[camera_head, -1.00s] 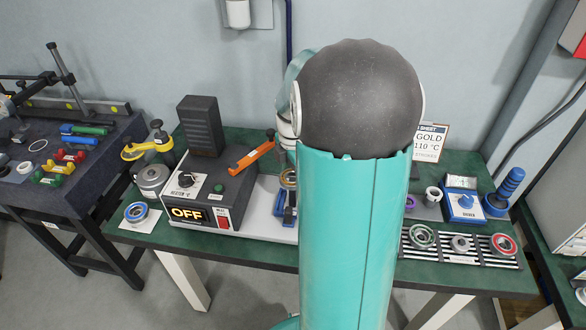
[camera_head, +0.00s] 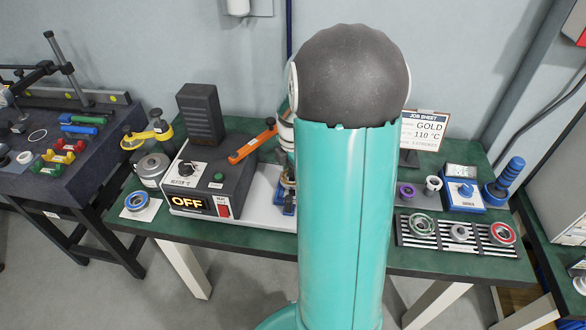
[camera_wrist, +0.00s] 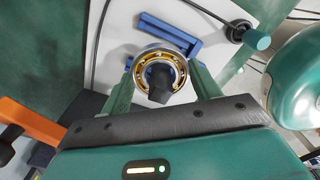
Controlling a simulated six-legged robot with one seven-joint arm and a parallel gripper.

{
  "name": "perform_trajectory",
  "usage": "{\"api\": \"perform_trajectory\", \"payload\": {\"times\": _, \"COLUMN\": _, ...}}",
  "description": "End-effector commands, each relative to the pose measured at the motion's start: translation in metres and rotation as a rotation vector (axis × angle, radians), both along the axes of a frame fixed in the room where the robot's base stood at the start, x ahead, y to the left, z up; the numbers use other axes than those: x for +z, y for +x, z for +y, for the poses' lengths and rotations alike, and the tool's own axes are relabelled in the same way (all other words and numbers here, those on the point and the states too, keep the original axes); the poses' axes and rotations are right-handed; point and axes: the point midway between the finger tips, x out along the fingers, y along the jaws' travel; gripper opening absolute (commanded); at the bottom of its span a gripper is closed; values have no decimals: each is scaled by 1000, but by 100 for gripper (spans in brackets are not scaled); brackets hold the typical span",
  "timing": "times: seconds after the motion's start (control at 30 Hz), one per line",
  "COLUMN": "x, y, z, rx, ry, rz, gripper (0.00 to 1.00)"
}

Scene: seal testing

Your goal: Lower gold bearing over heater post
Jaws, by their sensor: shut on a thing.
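The gold bearing (camera_wrist: 180,70), a ring with a gold cage and balls, sits between the two green fingers of my gripper (camera_wrist: 160,75) in the wrist view. My gripper is shut on it. The dark heater post (camera_wrist: 160,88) shows in the bearing's bore, with its top standing toward the camera. The bearing appears to be around the post; its height along the post cannot be told. A blue bracket (camera_wrist: 168,38) lies just beyond the bearing on the white plate (camera_wrist: 112,58). In the head view my arm hides most of the gripper and bearing.
A slotted rack (camera_head: 478,240) with several bearings and the GOLD 110 °C job sheet (camera_head: 424,131) stand right.

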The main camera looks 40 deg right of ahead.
Motion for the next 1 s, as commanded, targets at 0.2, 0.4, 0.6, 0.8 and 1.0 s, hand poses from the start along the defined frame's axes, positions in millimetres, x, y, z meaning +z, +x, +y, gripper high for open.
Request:
{"api": "perform_trajectory", "payload": {"times": 0.2, "x": -10, "y": 0, "z": 0, "rx": 0, "ry": 0, "rz": 1, "gripper": 30}}
{"api": "perform_trajectory", "payload": {"times": 0.4, "x": -19, "y": 0, "z": 0, "rx": 0, "ry": 0, "rz": 1, "gripper": 30}}
{"api": "perform_trajectory", "payload": {"times": 0.6, "x": -28, "y": 0, "z": 0, "rx": 0, "ry": 0, "rz": 0, "gripper": 30}}
{"api": "perform_trajectory", "payload": {"times": 0.8, "x": -34, "y": 0, "z": 0, "rx": 0, "ry": 0, "rz": 0, "gripper": 30}}
{"api": "perform_trajectory", "payload": {"times": 1.0, "x": -34, "y": 0, "z": 0, "rx": 0, "ry": 0, "rz": 0, "gripper": 30}}
